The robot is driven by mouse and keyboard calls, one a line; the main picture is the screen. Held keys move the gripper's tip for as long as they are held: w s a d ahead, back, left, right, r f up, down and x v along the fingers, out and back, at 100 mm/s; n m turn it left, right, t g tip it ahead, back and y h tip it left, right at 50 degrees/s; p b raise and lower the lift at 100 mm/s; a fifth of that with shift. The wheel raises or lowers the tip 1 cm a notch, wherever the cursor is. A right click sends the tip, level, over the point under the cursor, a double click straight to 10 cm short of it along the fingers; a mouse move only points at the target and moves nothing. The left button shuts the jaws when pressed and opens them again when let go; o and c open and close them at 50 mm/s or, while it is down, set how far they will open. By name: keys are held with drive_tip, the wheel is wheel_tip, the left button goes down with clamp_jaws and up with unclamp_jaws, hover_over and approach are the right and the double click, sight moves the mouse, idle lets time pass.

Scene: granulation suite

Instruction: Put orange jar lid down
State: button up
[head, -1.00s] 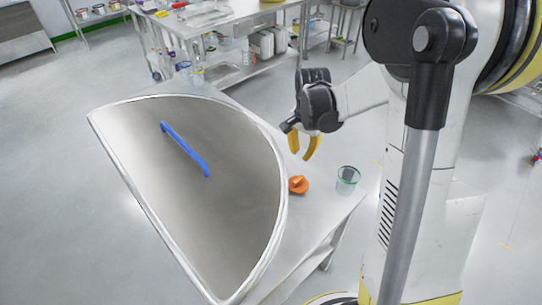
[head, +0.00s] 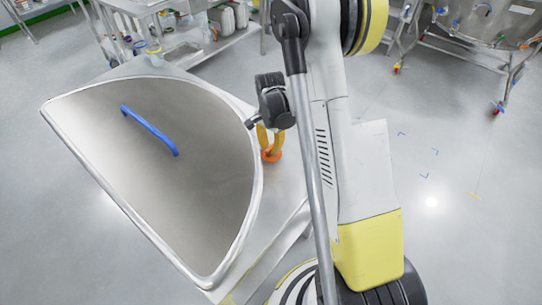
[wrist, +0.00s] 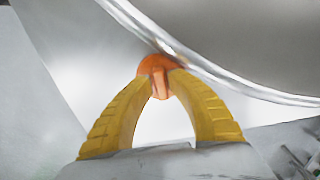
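The orange jar lid (head: 271,156) is at the right of the big steel cover, low beside its curved rim. In the wrist view the orange jar lid (wrist: 150,64) has a raised knob facing me. My gripper (head: 268,147) reaches down to it with yellow fingers. In the wrist view the fingertips of my gripper (wrist: 162,78) lie on both sides of the knob and look shut on it. The lid appears to rest on the steel table (head: 285,192), but I cannot see its underside.
A steel bench (head: 185,42) stands behind. Open floor (head: 460,240) lies to the right.

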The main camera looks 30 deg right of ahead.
wheel_tip(320, 180, down, 2)
drive_tip(key=shift+f, duration=0.1)
clamp_jaws()
drive_tip(key=shift+r, duration=0.2)
